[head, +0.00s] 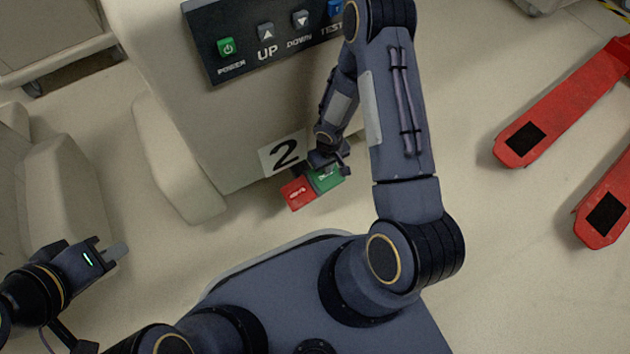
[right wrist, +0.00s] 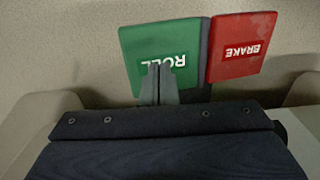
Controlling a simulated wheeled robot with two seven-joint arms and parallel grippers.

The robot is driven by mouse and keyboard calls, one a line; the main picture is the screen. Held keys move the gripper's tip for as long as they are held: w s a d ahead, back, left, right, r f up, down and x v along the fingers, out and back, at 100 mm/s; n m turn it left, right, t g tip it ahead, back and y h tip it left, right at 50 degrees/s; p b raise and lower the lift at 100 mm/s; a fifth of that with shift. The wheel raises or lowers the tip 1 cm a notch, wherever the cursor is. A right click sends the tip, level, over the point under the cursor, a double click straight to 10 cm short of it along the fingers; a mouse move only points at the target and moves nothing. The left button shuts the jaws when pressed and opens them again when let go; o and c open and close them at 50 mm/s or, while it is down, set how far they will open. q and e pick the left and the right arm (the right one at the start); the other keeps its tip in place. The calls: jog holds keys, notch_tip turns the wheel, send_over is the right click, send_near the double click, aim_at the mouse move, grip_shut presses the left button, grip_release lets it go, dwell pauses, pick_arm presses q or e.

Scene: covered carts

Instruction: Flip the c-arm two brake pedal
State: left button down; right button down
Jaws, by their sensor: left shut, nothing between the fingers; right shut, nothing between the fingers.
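The brake pedal of c-arm two has a red BRAKE half (head: 297,194) and a green ROLL half (head: 327,179), low on the cart beneath a "2" label (head: 284,153). In the right wrist view the green ROLL half (right wrist: 162,52) is on the left and the red BRAKE half (right wrist: 241,47) on the right. My right gripper (right wrist: 158,84) is shut and empty, its fingertips over the lower edge of the green half; I cannot tell whether they touch. My left gripper (head: 116,250) is shut and empty, far to the left of the pedal.
The c-arm cart (head: 190,110) carries a panel (head: 240,75) with POWER, UP, DOWN and TEST buttons. Red forks (head: 560,110) lie on the floor at the right. Another pale cart (head: 50,190) stands at the left. Floor between is clear.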

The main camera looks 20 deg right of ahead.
jog(key=shift+f, duration=0.3)
jog(key=shift+r+p, duration=2.25)
jog(key=shift+r, duration=1.35)
